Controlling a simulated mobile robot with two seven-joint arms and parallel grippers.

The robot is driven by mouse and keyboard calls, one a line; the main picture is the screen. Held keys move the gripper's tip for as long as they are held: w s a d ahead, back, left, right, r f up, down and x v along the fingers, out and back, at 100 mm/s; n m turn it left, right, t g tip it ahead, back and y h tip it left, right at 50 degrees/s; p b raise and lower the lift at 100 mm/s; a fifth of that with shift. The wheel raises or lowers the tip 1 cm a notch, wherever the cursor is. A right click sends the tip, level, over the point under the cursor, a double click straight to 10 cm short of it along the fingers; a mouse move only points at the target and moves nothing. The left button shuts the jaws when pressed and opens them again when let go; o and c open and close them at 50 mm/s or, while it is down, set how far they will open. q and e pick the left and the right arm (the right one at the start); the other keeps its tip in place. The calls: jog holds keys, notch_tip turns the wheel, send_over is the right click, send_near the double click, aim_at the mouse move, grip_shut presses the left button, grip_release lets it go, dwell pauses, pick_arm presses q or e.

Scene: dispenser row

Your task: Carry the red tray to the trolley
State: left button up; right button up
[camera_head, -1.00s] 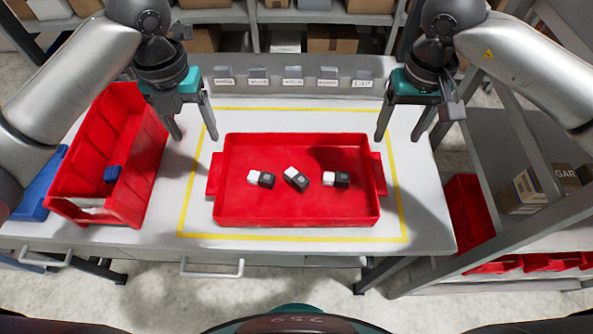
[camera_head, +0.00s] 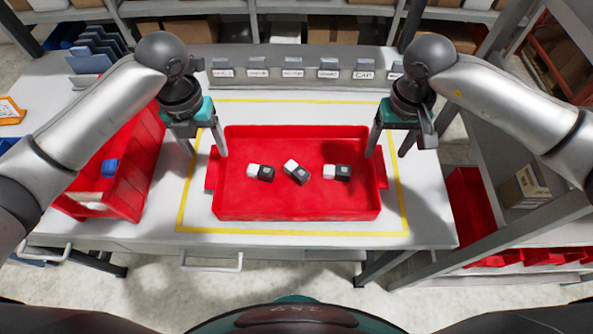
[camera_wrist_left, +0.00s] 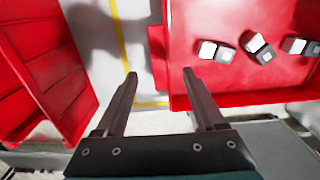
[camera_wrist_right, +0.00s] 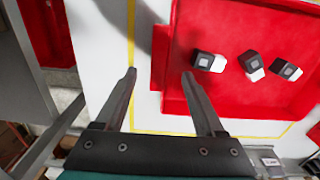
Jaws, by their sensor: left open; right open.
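The red tray (camera_head: 297,205) lies flat on the white table inside a yellow outline, with a tab handle at each short side. Three black-and-white blocks (camera_head: 297,172) lie in it. My left gripper (camera_head: 207,152) is open above the tray's left side; in the left wrist view its fingers (camera_wrist_left: 160,75) straddle the left handle's area, apart from it. My right gripper (camera_head: 387,152) is open above the right side; in the right wrist view its fingers (camera_wrist_right: 160,75) point toward the right handle (camera_wrist_right: 157,72), with nothing between them. I cannot make out the trolley.
A red bin (camera_head: 125,170) with a blue item (camera_head: 109,168) stands left of the tray. A row of labelled holders (camera_head: 293,68) lines the table's back. A grey rack (camera_head: 520,150) with red bins and a carton (camera_head: 526,187) stands at the right.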

aim_at(214, 164)
pick_arm(q)
notch_tip(214, 164, down, 8)
jog(key=shift+r, duration=0.25)
pick_arm(e)
notch_tip(214, 164, down, 7)
jog(key=shift+f, duration=0.2)
pick_arm(q)
grip_shut()
pick_arm(e)
grip_shut()
pick_arm(q)
jog(key=shift+r, duration=0.1)
